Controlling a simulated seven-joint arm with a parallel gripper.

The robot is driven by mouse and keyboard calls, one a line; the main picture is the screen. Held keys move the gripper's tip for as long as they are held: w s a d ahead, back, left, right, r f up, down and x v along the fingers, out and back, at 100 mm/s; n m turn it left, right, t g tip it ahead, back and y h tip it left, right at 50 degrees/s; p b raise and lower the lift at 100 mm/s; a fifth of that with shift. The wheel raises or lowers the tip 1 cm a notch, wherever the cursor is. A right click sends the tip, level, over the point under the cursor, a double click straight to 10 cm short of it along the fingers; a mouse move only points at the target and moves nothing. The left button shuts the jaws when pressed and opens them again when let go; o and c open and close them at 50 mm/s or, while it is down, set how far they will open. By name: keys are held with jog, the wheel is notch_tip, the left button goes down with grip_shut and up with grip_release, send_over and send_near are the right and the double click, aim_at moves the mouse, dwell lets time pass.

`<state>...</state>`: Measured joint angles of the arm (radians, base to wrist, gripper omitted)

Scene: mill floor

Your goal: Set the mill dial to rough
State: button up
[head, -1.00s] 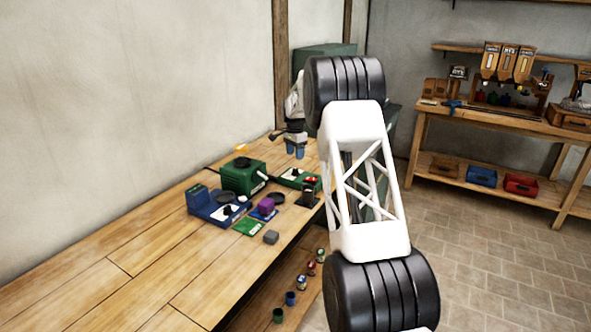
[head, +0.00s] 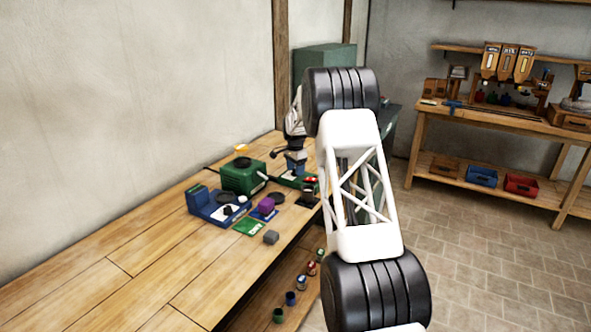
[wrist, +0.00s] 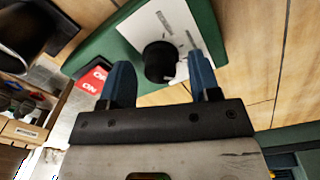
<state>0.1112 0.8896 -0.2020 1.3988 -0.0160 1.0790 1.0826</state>
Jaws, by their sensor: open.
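The mill dial is a black round knob (wrist: 160,60) on a white plate (wrist: 178,22) with grey marks, set in a green base (wrist: 120,42). I cannot read the marks or tell which one the knob points to. A red ON/OFF switch (wrist: 97,80) sits on the same base, left of the dial in the wrist view. My gripper (wrist: 158,68) is open, its blue fingers on either side of the knob; I cannot tell whether they touch it. In the head view, my gripper (head: 296,168) is low over the green base, and the knob is hidden there.
A green machine (head: 243,177) and a blue scale-like device (head: 215,206) stand nearby on the wooden bench. The front left of the bench is clear.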

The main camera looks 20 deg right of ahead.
jog(key=c, duration=0.9)
jog(key=shift+n, duration=0.5)
jog(key=n, duration=1.9)
jog(key=shift+t, duration=0.3)
